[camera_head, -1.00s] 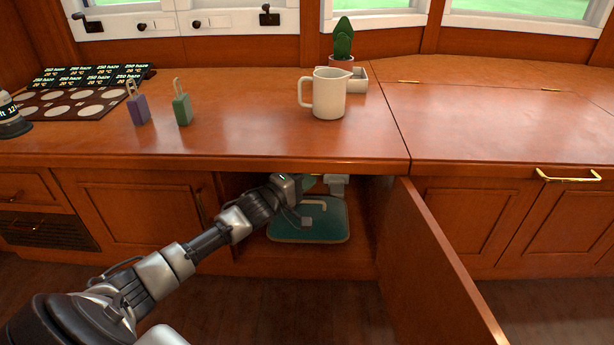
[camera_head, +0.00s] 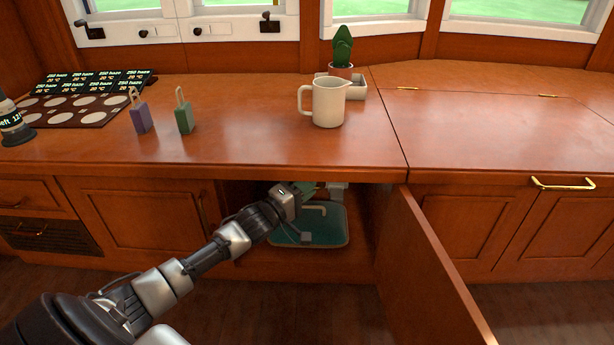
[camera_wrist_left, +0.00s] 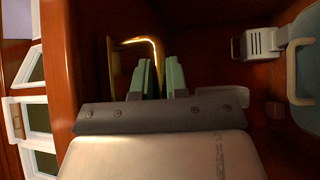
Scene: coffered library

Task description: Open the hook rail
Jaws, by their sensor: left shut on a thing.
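My left gripper (camera_head: 308,190) reaches into the open cabinet under the counter, just below the counter's front edge. In the left wrist view its green fingers (camera_wrist_left: 160,78) are shut on a bent brass bar (camera_wrist_left: 140,43), which I take for the hook rail's handle. The bar runs down between the fingers, and its mount is mostly hidden by shadow and the gripper. The rest of the hook rail cannot be made out. My right gripper is not in view.
The open cabinet door (camera_head: 440,270) stands out on the right. A teal case (camera_head: 330,228) with a pale handle lies on the cabinet floor. A white jug (camera_head: 328,103) and two padlock-like tags (camera_head: 184,115) stand on the counter (camera_head: 250,135).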

